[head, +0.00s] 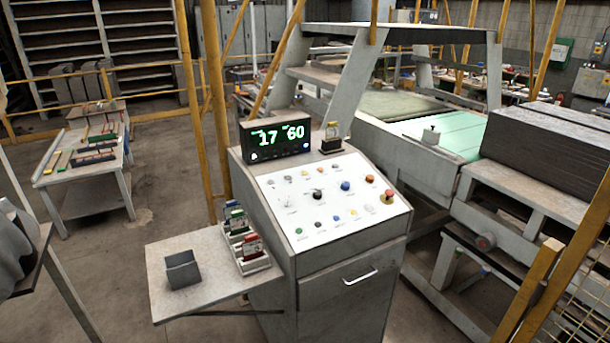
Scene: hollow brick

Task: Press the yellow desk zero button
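A grey control desk (318,260) stands at the centre, with a sloped white panel (330,200) of small coloured buttons and knobs. A small yellow button (353,212) sits in the panel's front row, to the right of a blue one (337,218). An orange button (370,179) is near the panel's right edge, above a red mushroom button on a yellow base (388,196). The labels are too small to read, so I cannot tell which is marked zero. A black display (277,141) behind the panel reads 17 and 60 in green. Neither gripper is in view.
A side shelf (215,262) left of the desk bears a grey open box (183,269) and a rack of coloured items (245,242). Yellow posts (216,100) stand behind the desk. Machinery with a green belt (450,132) fills the right. Floor is open at left.

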